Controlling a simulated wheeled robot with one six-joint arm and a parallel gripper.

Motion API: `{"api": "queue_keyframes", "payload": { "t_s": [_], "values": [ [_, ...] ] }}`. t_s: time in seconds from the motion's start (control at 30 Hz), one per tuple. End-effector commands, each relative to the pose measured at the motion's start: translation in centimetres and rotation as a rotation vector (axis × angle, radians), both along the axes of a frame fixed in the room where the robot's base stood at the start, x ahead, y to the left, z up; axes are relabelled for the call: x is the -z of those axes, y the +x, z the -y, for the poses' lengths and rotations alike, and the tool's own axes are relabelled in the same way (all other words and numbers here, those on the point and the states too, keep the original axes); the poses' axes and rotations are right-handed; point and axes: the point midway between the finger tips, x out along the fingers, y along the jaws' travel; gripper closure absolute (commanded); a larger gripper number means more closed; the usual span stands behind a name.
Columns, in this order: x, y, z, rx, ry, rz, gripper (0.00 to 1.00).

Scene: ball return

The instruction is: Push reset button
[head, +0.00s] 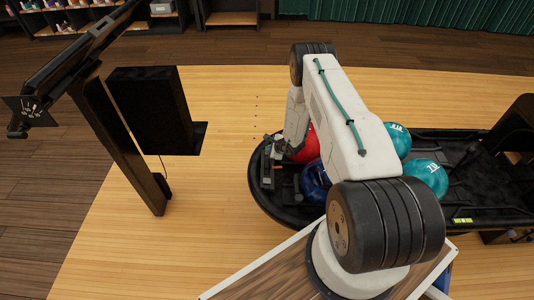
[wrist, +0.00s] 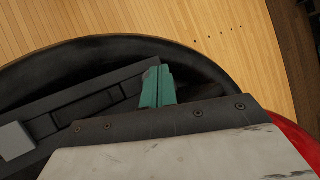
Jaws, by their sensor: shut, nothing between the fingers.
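A dark control panel (head: 267,176) lies along the left end of the black ball return (head: 258,202). In the wrist view the panel (wrist: 98,98) is a long dark strip with several recessed dark keys and a light grey square (wrist: 15,140) at its left end. I cannot tell which of these is the reset button. My gripper (head: 279,144) is over the panel's far end in the head view. Its teal fingers (wrist: 158,87) are shut and empty, over or near the panel's right end in the wrist view. Whether they touch it is not clear.
A red ball (head: 306,150) is right beside my gripper. A dark blue ball (head: 313,183) and teal balls (head: 427,178) lie on the return. A black screen stand (head: 118,140) is at left.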

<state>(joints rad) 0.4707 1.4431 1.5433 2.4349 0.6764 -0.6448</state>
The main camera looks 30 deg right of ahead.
Motion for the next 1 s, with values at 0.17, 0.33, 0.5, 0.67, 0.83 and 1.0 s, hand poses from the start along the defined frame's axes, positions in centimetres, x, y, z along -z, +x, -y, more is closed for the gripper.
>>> {"api": "queue_keyframes", "payload": {
  "t_s": [0.17, 0.33, 0.5, 0.67, 0.83, 1.0],
  "values": [
    [0.42, -0.04, 0.01, 0.000, 0.000, 0.000, 1.00],
    [0.40, -0.04, 0.01, 0.000, 0.000, 0.000, 1.00],
    [0.44, -0.04, 0.00, 0.000, 0.000, 0.000, 1.00],
    [0.60, -0.04, 0.01, 0.000, 0.000, 0.000, 1.00],
    [0.81, -0.03, 0.01, 0.000, 0.000, 0.000, 1.00],
    [1.02, -0.03, 0.01, 0.000, 0.000, 0.000, 1.00]
  ]
}}
